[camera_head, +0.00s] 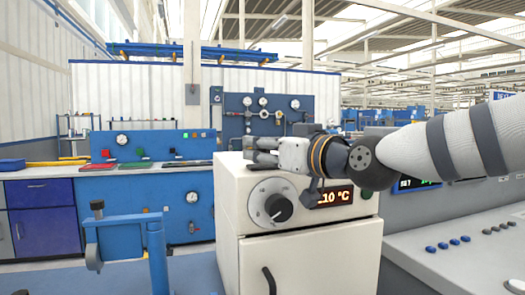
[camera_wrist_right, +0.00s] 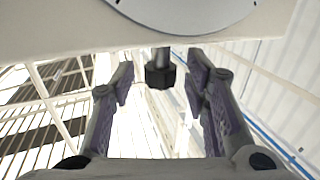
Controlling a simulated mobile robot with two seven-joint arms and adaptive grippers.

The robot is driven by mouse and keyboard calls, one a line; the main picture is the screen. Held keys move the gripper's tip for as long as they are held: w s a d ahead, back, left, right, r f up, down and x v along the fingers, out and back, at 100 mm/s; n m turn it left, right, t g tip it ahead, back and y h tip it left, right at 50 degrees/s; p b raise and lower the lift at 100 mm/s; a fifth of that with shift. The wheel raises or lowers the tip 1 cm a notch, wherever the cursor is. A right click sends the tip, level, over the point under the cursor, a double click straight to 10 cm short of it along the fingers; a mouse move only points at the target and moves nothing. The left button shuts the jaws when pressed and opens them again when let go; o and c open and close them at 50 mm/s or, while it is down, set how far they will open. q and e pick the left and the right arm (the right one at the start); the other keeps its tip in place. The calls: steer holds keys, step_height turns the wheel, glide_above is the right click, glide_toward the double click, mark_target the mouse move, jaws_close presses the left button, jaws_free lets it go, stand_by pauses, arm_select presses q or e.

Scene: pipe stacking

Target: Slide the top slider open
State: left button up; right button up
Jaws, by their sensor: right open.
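I cannot make out a top slider in either view. The cream cabinet (camera_head: 315,250) stands in the middle of the head view, with a round dial (camera_head: 262,190), a dark knob (camera_head: 278,207) and a lit temperature display (camera_head: 335,198). My right gripper (camera_head: 262,150) points left in front of the cabinet's upper part, above the dial. In the right wrist view its fingers (camera_wrist_right: 160,90) are spread apart with nothing gripped. A dark knob on a stem (camera_wrist_right: 160,75) shows between them, below a pale disc (camera_wrist_right: 185,8). My left gripper is not in view.
A blue stand (camera_head: 157,255) is at the front left. A blue bench (camera_head: 150,200) with gauges stands behind it. A grey console (camera_head: 470,255) with buttons is at the right. The cabinet's door has a dark handle (camera_head: 269,280).

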steer(key=shift+w+a+r, duration=0.1)
steer(key=shift+w+a, duration=0.3)
steer(key=shift+w, duration=0.05)
jaws_close()
steer(key=shift+w+d+b, duration=0.1)
steer(key=shift+w+d, duration=0.2)
steer(key=shift+d, duration=0.6)
steer(key=shift+w+d+b, duration=0.1)
steer(key=shift+w+d, duration=0.15)
steer(key=shift+d, duration=0.6)
steer(key=shift+w+d+b, duration=0.1)
steer(key=shift+w+d, duration=0.2)
steer(key=shift+d, duration=0.6)
steer(key=shift+a, duration=0.1)
jaws_free()
steer(key=shift+d, duration=0.2)
